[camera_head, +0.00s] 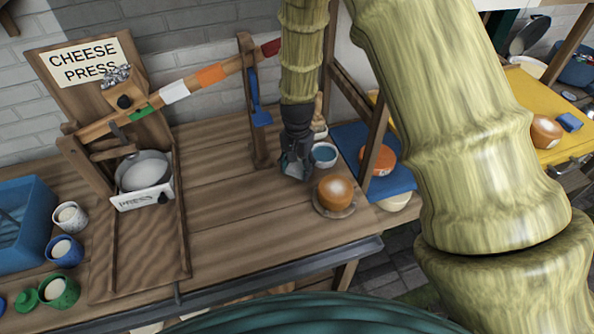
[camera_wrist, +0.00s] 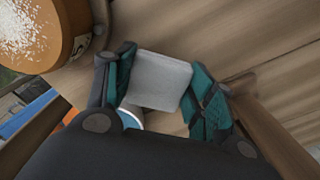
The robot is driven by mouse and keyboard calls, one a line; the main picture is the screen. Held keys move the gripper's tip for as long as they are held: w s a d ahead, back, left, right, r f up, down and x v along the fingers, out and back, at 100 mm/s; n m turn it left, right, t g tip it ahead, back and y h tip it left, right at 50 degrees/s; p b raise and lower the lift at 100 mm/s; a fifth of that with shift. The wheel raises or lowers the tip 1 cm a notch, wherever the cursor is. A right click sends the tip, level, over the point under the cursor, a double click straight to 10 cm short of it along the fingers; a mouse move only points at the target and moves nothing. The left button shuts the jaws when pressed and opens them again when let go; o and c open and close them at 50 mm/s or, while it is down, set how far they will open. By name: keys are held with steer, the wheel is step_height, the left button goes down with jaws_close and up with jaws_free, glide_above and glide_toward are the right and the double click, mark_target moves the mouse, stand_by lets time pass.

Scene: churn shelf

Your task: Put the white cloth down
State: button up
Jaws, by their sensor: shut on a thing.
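The white cloth (camera_wrist: 160,80) shows in the wrist view as a small pale folded block between the two teal-padded fingers of my gripper (camera_head: 296,168). My gripper is shut on it. In the head view my gripper points down over the right part of the wooden worktop (camera_head: 225,210), and the cloth is mostly hidden by the fingers there. I cannot tell whether the cloth touches the worktop.
An orange cheese (camera_head: 335,190) sits on a round plate just right and in front. The cheese press (camera_head: 145,175) and several cups are at left. The worktop's middle is clear.

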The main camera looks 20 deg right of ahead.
mark_target(297, 167)
steer(key=shift+f, duration=1.3)
steer(key=o, duration=1.3)
steer(key=shift+f, duration=0.1)
steer(key=shift+c, duration=0.2)
steer(key=shift+w+r+b, duration=0.1)
steer(key=shift+r+b, duration=1.45)
steer(key=shift+r, duration=4.6)
